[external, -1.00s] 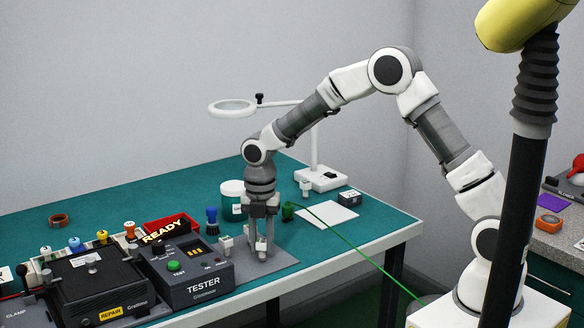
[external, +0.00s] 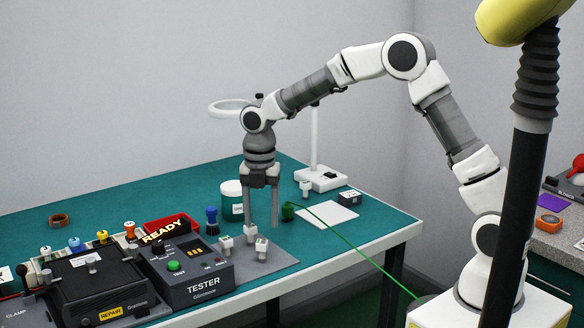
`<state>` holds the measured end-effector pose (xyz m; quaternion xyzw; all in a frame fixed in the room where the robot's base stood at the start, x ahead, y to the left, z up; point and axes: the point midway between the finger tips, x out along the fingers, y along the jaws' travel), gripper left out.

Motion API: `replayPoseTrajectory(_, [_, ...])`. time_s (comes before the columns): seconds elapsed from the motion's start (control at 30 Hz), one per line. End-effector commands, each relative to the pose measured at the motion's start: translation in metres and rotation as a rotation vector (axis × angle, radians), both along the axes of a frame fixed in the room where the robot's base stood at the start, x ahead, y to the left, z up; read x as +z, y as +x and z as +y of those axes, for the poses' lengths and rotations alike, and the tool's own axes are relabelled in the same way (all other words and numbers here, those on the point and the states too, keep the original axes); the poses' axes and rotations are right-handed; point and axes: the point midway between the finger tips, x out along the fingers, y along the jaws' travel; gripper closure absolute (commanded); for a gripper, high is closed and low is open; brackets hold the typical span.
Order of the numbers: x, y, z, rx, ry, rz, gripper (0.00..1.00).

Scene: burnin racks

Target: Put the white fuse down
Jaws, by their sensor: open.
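Three small pale fuse-like pieces stand on the grey pad (external: 285,262) beside the tester. The front right one, a white fuse (external: 261,249), stands upright on the pad, apart from my gripper. The other two pale pieces (external: 226,246) and (external: 250,233) stand to its left and behind it. They look alike at this size. My gripper (external: 261,224) points down with its fingers spread and nothing between them. It is above and behind the front fuse; its fingertips appear close to the rear pale piece, and I cannot tell the exact gap.
The tester (external: 190,272) and black repair clamp (external: 95,285) stand at left. A blue-topped piece (external: 212,222), white jar (external: 232,200), green cable (external: 345,238), white card (external: 328,219) and magnifier lamp base (external: 320,179) surround the arm. The back left table is mostly clear.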

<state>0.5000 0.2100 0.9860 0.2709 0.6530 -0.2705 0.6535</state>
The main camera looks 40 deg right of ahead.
Motion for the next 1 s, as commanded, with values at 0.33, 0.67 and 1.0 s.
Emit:
replayPoseTrajectory(0.33, [0.048, 0.0, 0.0, 0.0, 0.0, 0.0, 0.39])
replayPoseTrajectory(0.67, [0.063, -0.005, -0.009, -0.067, -0.003, -0.018, 0.39])
replayPoseTrajectory(1.0, [0.137, -0.061, -0.086, -0.696, 0.032, -0.164, 0.39])
